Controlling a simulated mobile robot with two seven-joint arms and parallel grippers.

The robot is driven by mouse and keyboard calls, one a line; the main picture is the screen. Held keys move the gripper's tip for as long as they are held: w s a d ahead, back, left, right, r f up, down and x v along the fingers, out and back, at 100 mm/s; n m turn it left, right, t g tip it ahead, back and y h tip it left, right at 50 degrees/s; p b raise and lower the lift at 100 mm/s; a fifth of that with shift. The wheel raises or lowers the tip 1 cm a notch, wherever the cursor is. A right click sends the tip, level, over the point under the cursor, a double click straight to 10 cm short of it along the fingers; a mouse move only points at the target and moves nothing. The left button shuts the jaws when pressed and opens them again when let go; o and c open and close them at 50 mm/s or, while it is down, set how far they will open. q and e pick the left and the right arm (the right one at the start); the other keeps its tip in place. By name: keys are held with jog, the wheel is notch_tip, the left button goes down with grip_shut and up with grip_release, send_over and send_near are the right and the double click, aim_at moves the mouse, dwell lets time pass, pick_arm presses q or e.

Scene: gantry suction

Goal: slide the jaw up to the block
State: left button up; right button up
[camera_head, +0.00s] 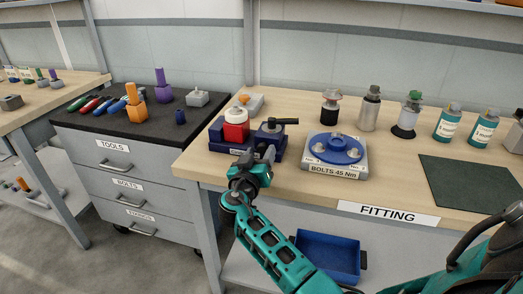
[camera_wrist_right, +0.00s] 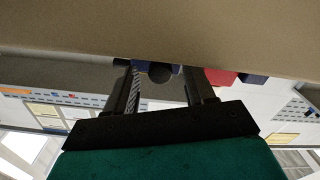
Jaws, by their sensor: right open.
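A vise with a dark blue base (camera_head: 240,148) stands at the left front of the wooden bench. A red block (camera_head: 235,132) with a white top sits against its left fixed jaw (camera_head: 217,129). The sliding jaw (camera_head: 269,135), dark blue with a black handle (camera_head: 285,121), stands right of the block with a small gap. My right gripper (camera_head: 262,155) is open, just in front of the sliding jaw. In the right wrist view, the fingers (camera_wrist_right: 162,95) are apart with the blue jaw (camera_wrist_right: 139,69) between their tips; the red block (camera_wrist_right: 221,77) is right. Contact cannot be told. My left gripper is out of view.
Right of the vise is a grey fixture with a blue disc (camera_head: 338,148), labelled bolts. Behind stand several fittings and bottles (camera_head: 448,122). A dark green mat (camera_head: 470,183) lies at right. A tool cabinet (camera_head: 130,150) stands left; a blue bin (camera_head: 328,257) is below.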

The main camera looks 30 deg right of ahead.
dwell(0.3)
grip_shut()
dwell(0.4)
